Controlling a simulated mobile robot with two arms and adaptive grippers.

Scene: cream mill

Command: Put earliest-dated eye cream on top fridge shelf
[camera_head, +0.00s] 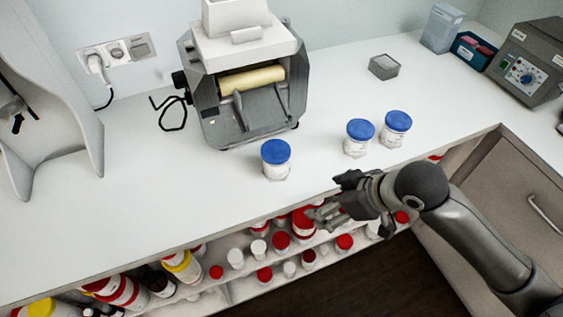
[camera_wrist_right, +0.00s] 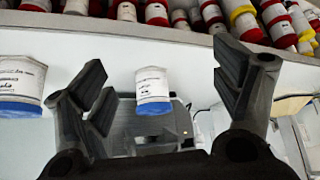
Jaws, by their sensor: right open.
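Three white jars with blue lids stand upright on the white counter in the head view. One jar (camera_head: 276,160) is in front of the mill; a middle jar (camera_head: 357,138) and a right jar (camera_head: 396,129) stand close together to its right. My right gripper (camera_head: 325,212) is open and empty at the counter's front edge, apart from the jars. The right wrist view appears upside down. It shows one jar (camera_wrist_right: 153,91) between the open fingers, and another jar (camera_wrist_right: 20,87) at the left; their label dates are unreadable. My left gripper and the fridge are not in view.
A grey and white roller mill (camera_head: 246,85) stands behind the jars. A small grey box (camera_head: 384,66) and a control unit (camera_head: 530,62) are farther right. Several red-lidded and yellow-lidded containers fill the shelf (camera_head: 215,300) below the counter.

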